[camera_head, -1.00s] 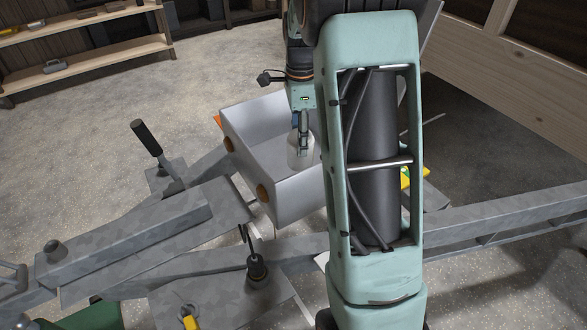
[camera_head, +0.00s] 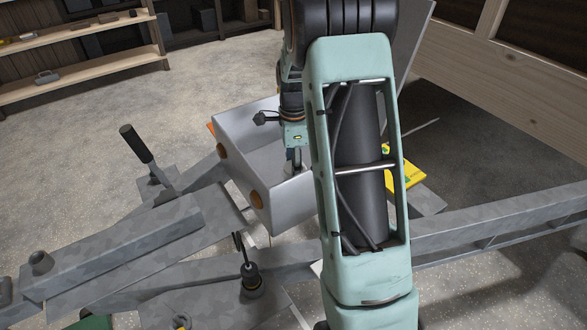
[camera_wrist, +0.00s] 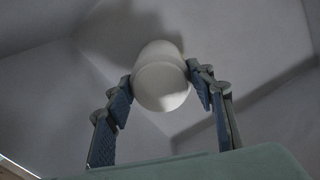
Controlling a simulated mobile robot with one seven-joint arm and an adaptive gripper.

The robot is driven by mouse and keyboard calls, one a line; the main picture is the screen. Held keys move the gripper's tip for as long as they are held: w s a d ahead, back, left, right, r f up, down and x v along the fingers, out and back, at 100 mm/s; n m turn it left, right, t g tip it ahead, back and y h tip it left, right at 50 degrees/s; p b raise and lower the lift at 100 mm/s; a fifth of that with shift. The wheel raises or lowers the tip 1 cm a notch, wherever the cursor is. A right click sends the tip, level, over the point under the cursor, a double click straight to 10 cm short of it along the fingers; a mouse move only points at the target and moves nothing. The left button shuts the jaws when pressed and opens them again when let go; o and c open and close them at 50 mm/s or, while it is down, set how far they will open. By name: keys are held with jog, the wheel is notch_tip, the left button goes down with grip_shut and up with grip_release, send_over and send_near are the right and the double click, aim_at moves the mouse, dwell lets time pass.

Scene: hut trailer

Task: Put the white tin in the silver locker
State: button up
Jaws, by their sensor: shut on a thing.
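The white tin (camera_wrist: 162,82) is between the fingers of my gripper (camera_wrist: 160,88) in the wrist view, and both fingertips touch its sides. In the head view my gripper (camera_head: 295,165) is down inside the open silver locker (camera_head: 280,205), below its rim. The tin is hidden there behind the locker's front wall and my arm. The locker is a grey open-topped box with two round orange-brown knobs on its outside. Its inner walls (camera_wrist: 245,45) surround the tin in the wrist view. Whether the tin touches the floor of the locker I cannot tell.
The locker stands among grey metal beams (camera_head: 480,220) of a trailer frame. A black-handled lever (camera_head: 136,143) rises at the left. A yellow item (camera_head: 405,178) lies right of my arm. Wooden shelves (camera_head: 85,75) stand at the back left, with open floor before them.

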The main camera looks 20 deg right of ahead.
jog(key=o, duration=1.7)
notch_tip(320, 180, up, 12)
jog(key=p, duration=0.3)
jog(key=shift+r, duration=0.1)
jog(key=shift+s, duration=0.15)
